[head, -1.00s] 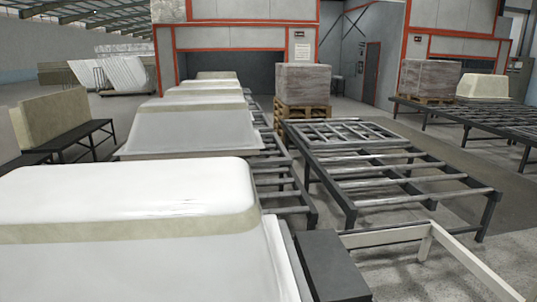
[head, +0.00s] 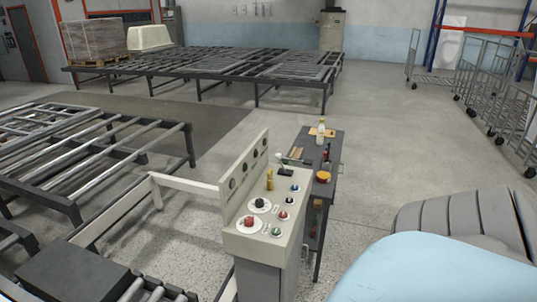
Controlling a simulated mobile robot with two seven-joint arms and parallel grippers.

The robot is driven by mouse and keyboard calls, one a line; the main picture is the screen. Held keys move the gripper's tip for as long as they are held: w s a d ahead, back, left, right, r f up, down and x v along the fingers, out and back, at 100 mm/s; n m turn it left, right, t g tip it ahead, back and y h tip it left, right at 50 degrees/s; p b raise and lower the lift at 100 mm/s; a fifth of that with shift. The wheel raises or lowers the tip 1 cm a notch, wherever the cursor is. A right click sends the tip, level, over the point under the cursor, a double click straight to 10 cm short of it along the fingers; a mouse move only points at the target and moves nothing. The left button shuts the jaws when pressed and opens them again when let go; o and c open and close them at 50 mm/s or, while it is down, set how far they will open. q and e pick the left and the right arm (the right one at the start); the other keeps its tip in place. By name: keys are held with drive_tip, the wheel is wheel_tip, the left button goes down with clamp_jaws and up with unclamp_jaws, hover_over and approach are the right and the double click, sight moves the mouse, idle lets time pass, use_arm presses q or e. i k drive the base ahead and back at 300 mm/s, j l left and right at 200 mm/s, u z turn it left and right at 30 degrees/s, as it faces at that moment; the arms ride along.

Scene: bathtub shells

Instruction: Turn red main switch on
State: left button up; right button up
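A beige control console (head: 262,242) stands near the middle of the head view, with a sloped top of knobs and buttons and a raised back panel. A red knob on a white round plate (head: 249,221) sits at its front left corner; it looks like the red main switch. Its on or off position is too small to tell. A smaller red button (head: 284,215) lies to its right. Other controls are a black knob on a white plate (head: 259,204), a green button (head: 276,232) and a yellow knob (head: 269,181). Neither of my grippers is in view.
A dark side table (head: 322,147) with bottles and small items stands behind the console. Roller conveyors (head: 85,150) lie to the left. A light blue rounded surface (head: 420,270) and grey ribbed object (head: 465,220) fill the bottom right. Open floor lies beyond the table.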

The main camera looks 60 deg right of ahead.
sight(249, 220)
drive_tip(key=z, duration=1.6)
